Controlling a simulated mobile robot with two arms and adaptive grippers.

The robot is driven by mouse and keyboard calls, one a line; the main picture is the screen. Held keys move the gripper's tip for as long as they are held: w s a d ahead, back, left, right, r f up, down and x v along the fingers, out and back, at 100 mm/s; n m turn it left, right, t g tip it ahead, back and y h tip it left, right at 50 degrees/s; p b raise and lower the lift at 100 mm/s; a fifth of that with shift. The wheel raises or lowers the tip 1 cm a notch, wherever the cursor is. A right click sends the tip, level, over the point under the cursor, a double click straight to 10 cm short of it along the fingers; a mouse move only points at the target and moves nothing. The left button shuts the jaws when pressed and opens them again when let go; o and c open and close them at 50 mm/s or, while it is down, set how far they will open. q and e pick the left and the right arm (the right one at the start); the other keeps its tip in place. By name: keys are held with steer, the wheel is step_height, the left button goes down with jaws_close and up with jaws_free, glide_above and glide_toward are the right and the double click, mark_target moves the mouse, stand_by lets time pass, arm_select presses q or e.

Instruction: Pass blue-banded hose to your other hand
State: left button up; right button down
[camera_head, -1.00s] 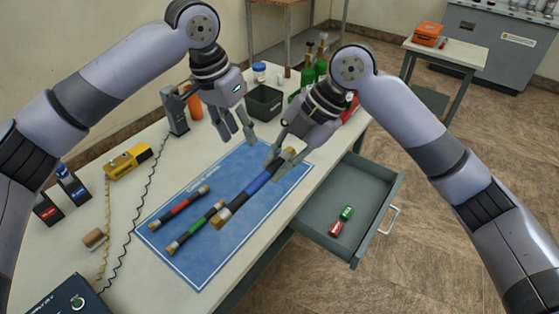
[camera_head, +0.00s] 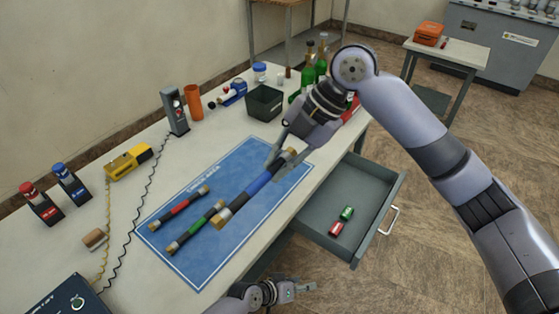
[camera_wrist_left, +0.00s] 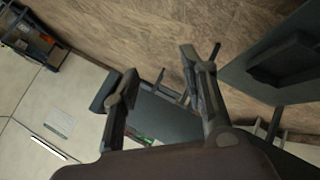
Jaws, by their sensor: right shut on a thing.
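The blue-banded hose (camera_head: 257,184) is a black tube with a blue band and tan ends, lying along or just above the blue mat (camera_head: 160,232); I cannot tell whether it touches. My right gripper (camera_head: 282,158) is shut on it near its far end. The green-banded hose (camera_head: 196,228) and red-banded hose (camera_head: 180,206) lie on the mat to its left. My left gripper (camera_head: 300,290) is low in the head view, beyond the table's front edge, apart from the hoses. In the left wrist view its fingers (camera_wrist_left: 160,78) are spread with nothing between them.
An open drawer (camera_head: 350,247) with a green and a red can juts out right of the mat. A dark bin (camera_head: 264,103) and green bottles (camera_head: 308,75) stand at the back. A yellow device (camera_head: 128,162) and a grey handset stand (camera_head: 174,111) are on the left.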

steer(key=shift+a, duration=0.1)
arm_select(q)
steer(key=s+a+f+y, duration=0.5)
steer(key=s+a+f, duration=1.1)
steer(key=a+f, duration=0.1)
steer(key=s+a+f+g+y, duration=0.1)
steer(key=s+a+f, duration=0.2)
steer(key=s+a, duration=0.4)
steer(key=s+a+f+g+y, duration=0.2)
steer(key=s+a, duration=0.5)
steer(key=s, duration=0.5)
steer(key=shift+f+g+y, duration=0.3)
steer(key=shift+f, duration=0.55)
